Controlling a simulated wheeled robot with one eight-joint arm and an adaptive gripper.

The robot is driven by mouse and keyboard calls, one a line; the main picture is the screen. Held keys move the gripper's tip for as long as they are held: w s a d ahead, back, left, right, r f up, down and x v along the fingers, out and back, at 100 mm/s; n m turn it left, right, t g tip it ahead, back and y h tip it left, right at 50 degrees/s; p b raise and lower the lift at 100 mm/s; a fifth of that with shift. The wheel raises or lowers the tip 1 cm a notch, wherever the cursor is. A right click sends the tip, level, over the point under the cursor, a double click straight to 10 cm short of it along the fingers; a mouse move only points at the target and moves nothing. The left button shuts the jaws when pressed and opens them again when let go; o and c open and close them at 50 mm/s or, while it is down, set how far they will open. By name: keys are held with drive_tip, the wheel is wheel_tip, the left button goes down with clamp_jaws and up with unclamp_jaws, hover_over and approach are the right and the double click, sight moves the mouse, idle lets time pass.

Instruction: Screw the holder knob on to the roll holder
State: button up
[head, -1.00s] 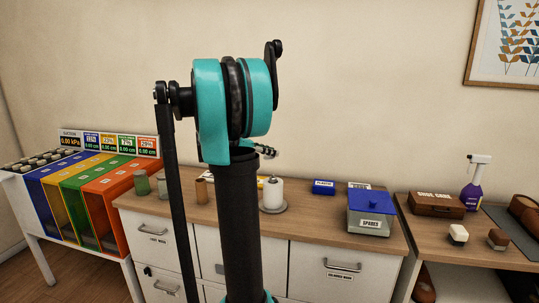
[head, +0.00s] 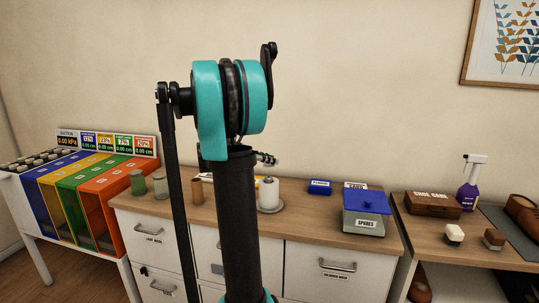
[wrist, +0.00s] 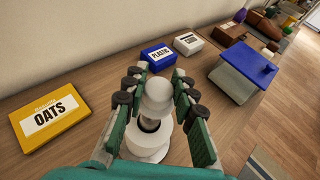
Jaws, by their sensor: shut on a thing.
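The roll holder (head: 269,194) stands upright on the wooden counter, a white roll on a grey round base. In the wrist view the white roll (wrist: 146,145) sits below my fingers, with a dark ring near its top. The pale, rounded holder knob (wrist: 157,94) is between the fingers of my gripper (wrist: 160,82), which is shut on it. The knob lines up roughly over the roll; I cannot tell whether they touch.
A blue PLASTIC box (head: 320,187) and a grey SPARES bin with blue lid (head: 364,222) stand to the right.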

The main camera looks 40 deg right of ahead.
drive_tip(key=shift+f, duration=1.05)
drive_tip(key=shift+f, duration=1.05)
idle(0.6)
drive_tip(key=o, duration=1.1)
drive_tip(key=shift+o, duration=0.2)
drive_tip(key=v, duration=1.2)
drive_tip(key=shift+r, duration=0.1)
drive_tip(key=shift+o, duration=0.2)
